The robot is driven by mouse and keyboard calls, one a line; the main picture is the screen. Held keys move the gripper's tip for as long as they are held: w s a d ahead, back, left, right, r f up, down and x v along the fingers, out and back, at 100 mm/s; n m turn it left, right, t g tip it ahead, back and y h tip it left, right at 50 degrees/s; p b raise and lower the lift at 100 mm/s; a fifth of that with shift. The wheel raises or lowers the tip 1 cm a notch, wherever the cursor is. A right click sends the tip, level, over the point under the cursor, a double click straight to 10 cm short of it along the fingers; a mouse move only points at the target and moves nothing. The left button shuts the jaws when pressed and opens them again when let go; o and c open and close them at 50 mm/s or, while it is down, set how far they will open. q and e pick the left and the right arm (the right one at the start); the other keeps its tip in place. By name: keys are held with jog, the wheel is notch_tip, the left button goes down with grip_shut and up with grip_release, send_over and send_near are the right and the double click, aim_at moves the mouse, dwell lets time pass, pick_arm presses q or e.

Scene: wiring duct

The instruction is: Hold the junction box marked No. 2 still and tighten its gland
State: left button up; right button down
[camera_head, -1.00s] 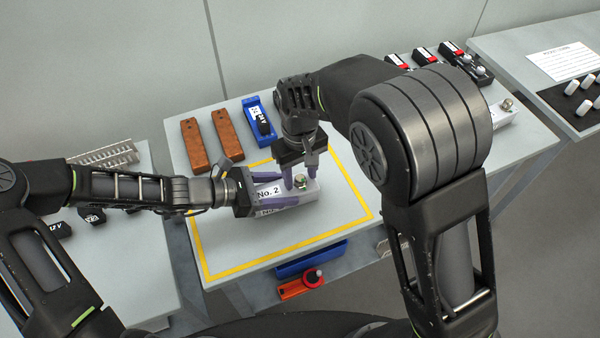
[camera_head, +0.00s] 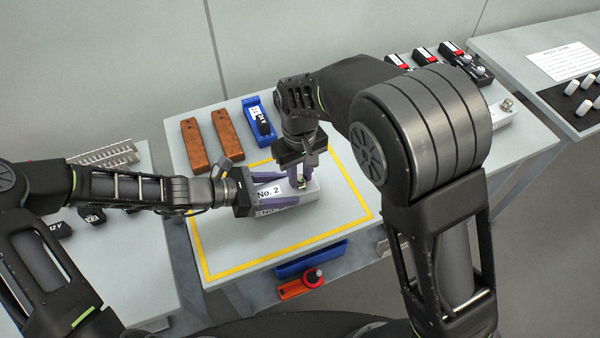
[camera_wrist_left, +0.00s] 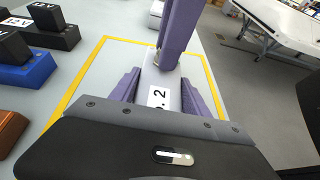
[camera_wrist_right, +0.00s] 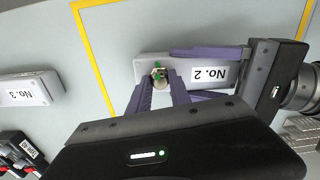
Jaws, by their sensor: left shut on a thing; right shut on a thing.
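The grey junction box marked No. 2 (camera_head: 308,191) lies inside the yellow outline on the middle table. Its label also shows in the left wrist view (camera_wrist_left: 158,97) and upside down in the right wrist view (camera_wrist_right: 210,75). My left gripper (camera_head: 283,187) is shut on the box, one finger along each long side. My right gripper (camera_head: 300,180) points down over the far end of the box and is shut on the gland. The brassy gland (camera_wrist_right: 158,74), with a bit of green, shows between the right fingertips; the fingers partly hide it.
Two brown blocks (camera_head: 228,134) and a blue holder (camera_head: 258,120) stand behind the outline. A box marked No. 3 (camera_wrist_right: 25,90) lies farther right.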

aim_at(300, 177)
jog(key=shift+m, duration=1.2)
jog(key=c, duration=1.2)
grip_release()
jog(key=shift+o, duration=0.2)
notch_tip(300, 177, up, 12)
